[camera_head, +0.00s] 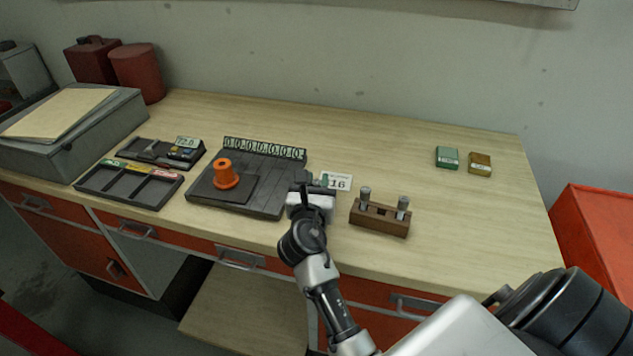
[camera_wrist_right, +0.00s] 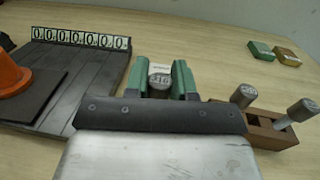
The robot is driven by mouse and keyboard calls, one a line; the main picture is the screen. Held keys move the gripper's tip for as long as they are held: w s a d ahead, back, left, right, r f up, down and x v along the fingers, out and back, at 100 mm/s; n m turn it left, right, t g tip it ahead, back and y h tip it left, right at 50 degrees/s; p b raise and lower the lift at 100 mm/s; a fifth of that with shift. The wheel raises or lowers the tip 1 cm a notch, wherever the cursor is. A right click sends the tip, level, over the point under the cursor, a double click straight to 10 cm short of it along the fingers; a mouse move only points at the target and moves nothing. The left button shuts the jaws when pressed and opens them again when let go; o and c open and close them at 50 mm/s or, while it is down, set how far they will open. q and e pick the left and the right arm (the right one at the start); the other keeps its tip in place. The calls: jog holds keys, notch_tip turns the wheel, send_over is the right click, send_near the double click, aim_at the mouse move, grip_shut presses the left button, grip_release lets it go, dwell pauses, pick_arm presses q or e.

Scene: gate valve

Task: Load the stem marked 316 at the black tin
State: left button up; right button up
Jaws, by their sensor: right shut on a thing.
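My right gripper (camera_head: 318,186) is over the bench, just right of the dark slatted board. In the right wrist view its green fingers (camera_wrist_right: 160,85) are closed on a grey stem (camera_wrist_right: 159,82) whose round end reads 316. A white card (camera_head: 337,181) ending in 16 lies just beyond the gripper. Two more grey-topped stems (camera_head: 365,194) (camera_head: 403,203) stand in a wooden block (camera_head: 380,217) to the right. Their markings are too small to read surely. I cannot pick out a black tin. My left gripper is not in view.
Dark trays (camera_head: 130,186) lie left. A green tin (camera_head: 447,158) and a brown tin (camera_head: 480,164) sit at the right back. The bench between is clear.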

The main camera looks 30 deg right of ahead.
jog(key=shift+f, duration=0.1)
dwell(1.3)
jog(key=shift+p, duration=0.35)
notch_tip(320, 180, up, 7)
jog(key=p, duration=0.8)
jog(key=shift+s, duration=0.1)
dwell(0.4)
